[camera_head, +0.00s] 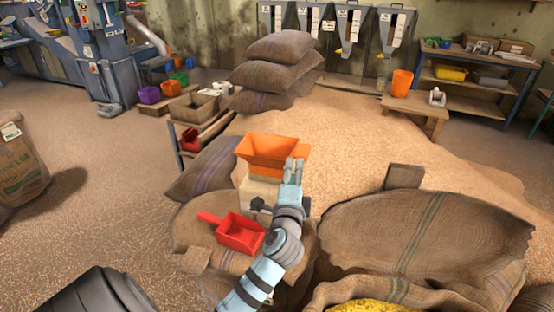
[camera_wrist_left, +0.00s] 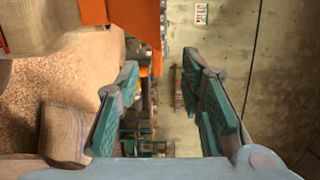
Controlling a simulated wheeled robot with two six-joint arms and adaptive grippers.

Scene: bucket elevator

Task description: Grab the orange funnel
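The orange funnel (camera_head: 272,148) is upright on a small pale block (camera_head: 258,190) near the centre of the head view. Its orange surface also shows at the top of the left wrist view (camera_wrist_left: 140,30). My left gripper (camera_head: 294,168) is at the funnel's right side, overlapping its edge in the head view; I cannot tell whether they touch. My right gripper is not in view.
A red scoop (camera_head: 240,235) lies on a sack left of my arm. A grain heap (camera_head: 350,135) lies behind the funnel, with stacked sacks (camera_head: 275,70) farther back. An orange cup (camera_head: 402,83) stands on a low table.

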